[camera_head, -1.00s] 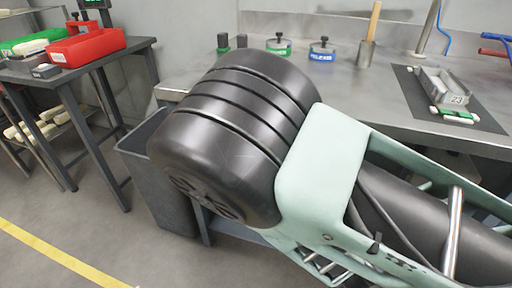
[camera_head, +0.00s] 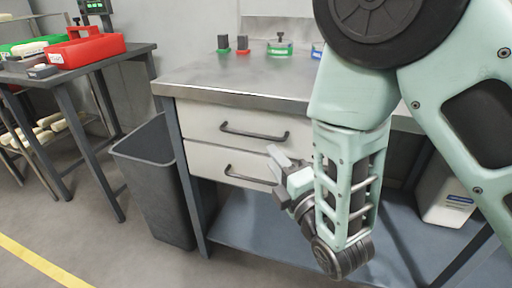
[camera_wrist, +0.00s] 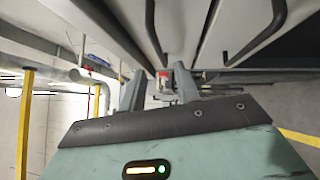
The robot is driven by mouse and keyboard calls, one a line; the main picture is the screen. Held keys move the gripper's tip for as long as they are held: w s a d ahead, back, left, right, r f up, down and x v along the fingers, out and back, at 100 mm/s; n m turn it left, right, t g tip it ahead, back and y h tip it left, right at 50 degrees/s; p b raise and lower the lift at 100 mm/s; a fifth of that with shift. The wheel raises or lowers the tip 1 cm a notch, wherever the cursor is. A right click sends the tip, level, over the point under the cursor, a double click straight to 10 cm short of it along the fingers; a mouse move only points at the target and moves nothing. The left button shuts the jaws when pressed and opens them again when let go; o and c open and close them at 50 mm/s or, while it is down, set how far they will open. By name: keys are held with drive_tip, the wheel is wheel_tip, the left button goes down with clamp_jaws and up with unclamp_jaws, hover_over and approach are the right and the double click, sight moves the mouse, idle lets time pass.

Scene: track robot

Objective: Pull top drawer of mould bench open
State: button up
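The mould bench (camera_head: 215,78) has two pale drawers under its steel top, and both look shut. The top drawer (camera_head: 200,120) has a dark bar handle (camera_head: 253,133). In the wrist view this handle (camera_wrist: 152,30) appears above and between my fingertips. My gripper (camera_head: 276,173) is open and empty, in front of the drawers, below and right of the top handle and apart from it. It also shows in the wrist view (camera_wrist: 160,82), with its two fingers spread. The gripper and arm hide the right part of the lower drawer (camera_head: 205,160).
The lower drawer handle (camera_head: 248,178) is close behind my gripper. A grey bin (camera_head: 155,185) stands left of the bench. A side table (camera_head: 125,55) with a red case (camera_head: 88,50) is further left. A white container (camera_head: 445,200) sits under the bench at right.

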sight(257, 137)
drive_tip(key=b+x, duration=0.3)
drive_tip(key=x, duration=0.6)
drive_tip(key=shift+w+a, duration=0.2)
drive_tip(key=shift+w, duration=0.05)
clamp_jaws()
